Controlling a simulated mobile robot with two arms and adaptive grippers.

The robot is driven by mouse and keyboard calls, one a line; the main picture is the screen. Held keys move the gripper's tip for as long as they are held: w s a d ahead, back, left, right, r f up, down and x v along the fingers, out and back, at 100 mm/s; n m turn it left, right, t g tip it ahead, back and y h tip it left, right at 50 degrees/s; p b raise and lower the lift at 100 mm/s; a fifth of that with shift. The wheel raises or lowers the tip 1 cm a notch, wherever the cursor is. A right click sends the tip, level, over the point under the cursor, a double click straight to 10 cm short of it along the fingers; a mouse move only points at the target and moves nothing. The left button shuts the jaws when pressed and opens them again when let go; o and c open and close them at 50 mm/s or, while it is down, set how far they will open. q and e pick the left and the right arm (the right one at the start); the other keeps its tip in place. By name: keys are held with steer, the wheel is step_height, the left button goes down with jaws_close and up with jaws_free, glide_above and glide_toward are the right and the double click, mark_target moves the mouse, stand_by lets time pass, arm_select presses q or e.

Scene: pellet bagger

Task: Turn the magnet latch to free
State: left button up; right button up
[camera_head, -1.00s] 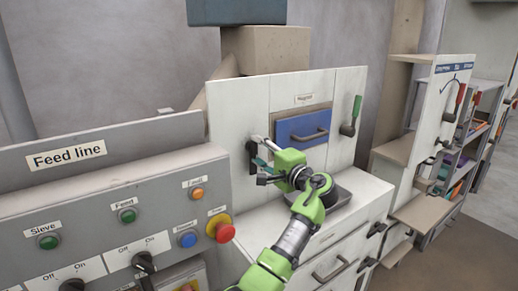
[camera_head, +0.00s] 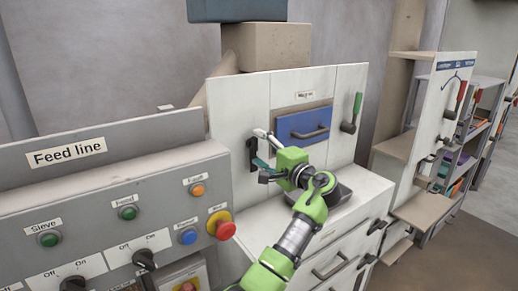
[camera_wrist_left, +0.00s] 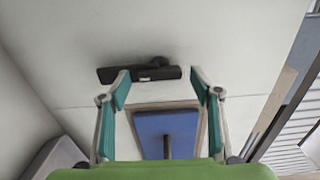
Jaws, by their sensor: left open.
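A black handle, which looks like the magnet latch (camera_head: 252,156), sits on the white cabinet's left panel, left of the blue magnet drawer (camera_head: 305,127). It hangs downward in the head view. In the left wrist view the latch (camera_wrist_left: 140,73) lies across the picture, above the blue drawer (camera_wrist_left: 167,130). My left gripper (camera_head: 264,156) is open in front of the latch. In the left wrist view one fingertip overlaps the latch's left part and the other is beyond its right end. Contact cannot be told. My right gripper is not in view.
A grey Feed line panel (camera_head: 100,175) with buttons and a red knob (camera_head: 222,229) stands at the left. A green-handled lever (camera_head: 353,112) is on the cabinet's right panel. A dark tray (camera_head: 338,194) is below the drawer. Shelving (camera_head: 465,150) stands at the right.

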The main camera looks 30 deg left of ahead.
arm_select(q)
steer(key=v, duration=1.1)
steer(key=shift+d, duration=0.1)
